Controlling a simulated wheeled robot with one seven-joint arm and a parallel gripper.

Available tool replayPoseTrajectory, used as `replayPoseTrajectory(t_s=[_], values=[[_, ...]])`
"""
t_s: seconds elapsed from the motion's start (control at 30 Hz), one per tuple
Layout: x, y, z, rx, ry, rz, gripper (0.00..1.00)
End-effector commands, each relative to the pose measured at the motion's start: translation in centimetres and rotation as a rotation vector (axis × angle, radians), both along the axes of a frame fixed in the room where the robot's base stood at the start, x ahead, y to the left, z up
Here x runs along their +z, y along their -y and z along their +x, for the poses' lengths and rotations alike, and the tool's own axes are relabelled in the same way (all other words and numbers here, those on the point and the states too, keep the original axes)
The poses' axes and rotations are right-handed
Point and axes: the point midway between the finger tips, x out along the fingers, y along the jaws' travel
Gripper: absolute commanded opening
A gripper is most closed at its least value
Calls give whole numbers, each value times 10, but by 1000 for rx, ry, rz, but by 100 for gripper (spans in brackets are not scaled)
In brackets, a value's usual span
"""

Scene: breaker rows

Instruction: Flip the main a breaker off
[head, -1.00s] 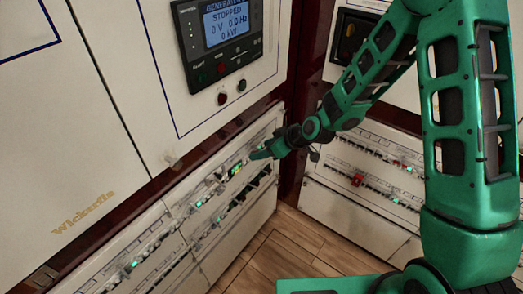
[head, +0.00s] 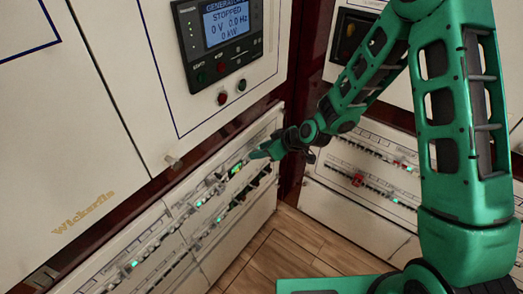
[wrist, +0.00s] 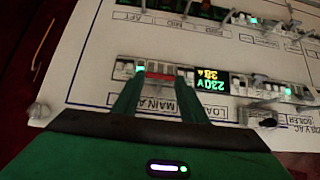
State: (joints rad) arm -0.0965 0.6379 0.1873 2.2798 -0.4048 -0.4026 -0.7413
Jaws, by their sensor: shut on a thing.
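The main A breaker (wrist: 160,73) has a wide red bar and sits above an upside-down MAIN A label (wrist: 155,104) in the wrist view. A green light (wrist: 140,66) glows at its left and a lit display (wrist: 212,81) reading 230 V and 38 A is at its right. My gripper (wrist: 161,82) has one green finger at each end of the red bar, and it is shut on the breaker's handle. In the head view my gripper (head: 258,154) reaches the left panel's upper breaker row; the fingers hide part of the breaker there.
Other breaker rows (wrist: 190,8) lie close by, with small switches beside the display. A generator controller (head: 222,40) reading STOPPED is above. A second breaker panel (head: 365,180) stands to the right. The wooden floor (head: 285,250) is clear.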

Motion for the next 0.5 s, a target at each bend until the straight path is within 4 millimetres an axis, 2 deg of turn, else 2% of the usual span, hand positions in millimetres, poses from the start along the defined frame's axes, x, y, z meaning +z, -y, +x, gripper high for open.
replayPoseTrajectory(t_s=[0.5], values=[[-13,10,-3,-13,130,172,17]])
